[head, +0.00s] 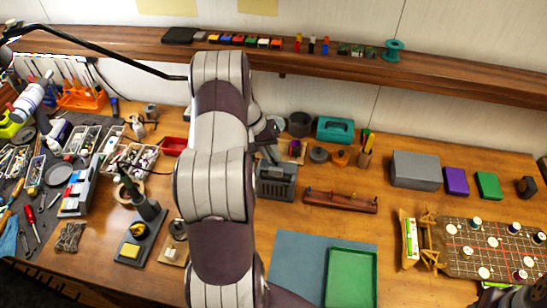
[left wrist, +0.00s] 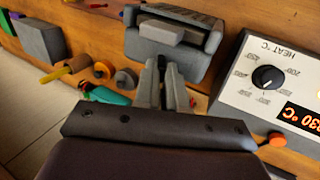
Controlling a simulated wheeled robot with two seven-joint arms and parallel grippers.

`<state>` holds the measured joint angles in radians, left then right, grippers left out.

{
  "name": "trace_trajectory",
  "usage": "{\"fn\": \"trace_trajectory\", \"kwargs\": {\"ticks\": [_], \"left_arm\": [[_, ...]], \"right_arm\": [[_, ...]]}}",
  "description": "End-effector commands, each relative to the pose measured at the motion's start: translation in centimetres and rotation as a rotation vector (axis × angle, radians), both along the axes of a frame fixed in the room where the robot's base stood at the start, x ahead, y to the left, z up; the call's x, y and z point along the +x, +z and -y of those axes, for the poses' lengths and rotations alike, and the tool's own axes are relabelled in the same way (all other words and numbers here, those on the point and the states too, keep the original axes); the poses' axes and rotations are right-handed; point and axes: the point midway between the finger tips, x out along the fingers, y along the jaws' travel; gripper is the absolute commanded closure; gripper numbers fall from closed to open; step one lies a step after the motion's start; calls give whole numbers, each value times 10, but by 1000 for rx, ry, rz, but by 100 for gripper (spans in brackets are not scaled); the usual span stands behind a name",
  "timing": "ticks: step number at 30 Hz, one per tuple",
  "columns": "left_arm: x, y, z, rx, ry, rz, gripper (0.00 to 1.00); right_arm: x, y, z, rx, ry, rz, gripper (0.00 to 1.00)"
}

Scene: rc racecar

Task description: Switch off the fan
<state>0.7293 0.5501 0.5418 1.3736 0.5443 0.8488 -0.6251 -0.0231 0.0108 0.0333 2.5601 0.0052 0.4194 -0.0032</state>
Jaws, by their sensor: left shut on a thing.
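A grey box with a slotted front (head: 277,182), which looks like the fan, stands on the bench just right of my left arm. In the left wrist view the same grey box (left wrist: 172,42) is directly beyond my fingertips. My left gripper (left wrist: 161,72) is shut on a small dark piece between its tips, close to the box's edge. I cannot tell whether that piece is the fan's switch. In the head view my left gripper (head: 268,132) is partly hidden by its arm. Dark parts at the bottom right edge (head: 520,297) may be my right gripper, cut off by the frame.
A white heat station with a knob (left wrist: 268,78) and lit display is close beside my left gripper. A teal box (head: 336,130), a wooden rack (head: 340,201) and a grey block (head: 415,170) stand nearby. A blue-grey mat (head: 300,262) lies in front.

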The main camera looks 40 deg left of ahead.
Motion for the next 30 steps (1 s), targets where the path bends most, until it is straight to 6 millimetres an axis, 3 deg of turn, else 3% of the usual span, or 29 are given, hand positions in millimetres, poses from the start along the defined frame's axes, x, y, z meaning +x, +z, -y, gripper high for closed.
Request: {"fn": "trace_trajectory", "kwargs": {"ticks": [16,18,19,30], "left_arm": [[-1,0,-1,-23,-1,10,100],[-1,-1,-1,-22,-1,10,70],[-1,-1,-1,-22,-1,10,64],[-2,4,-3,-22,0,12,64]], "right_arm": [[0,-5,0,0,0,0,57],[0,-5,0,0,0,0,57],[0,-5,0,0,0,0,57],[0,-8,0,0,0,0,57]]}}
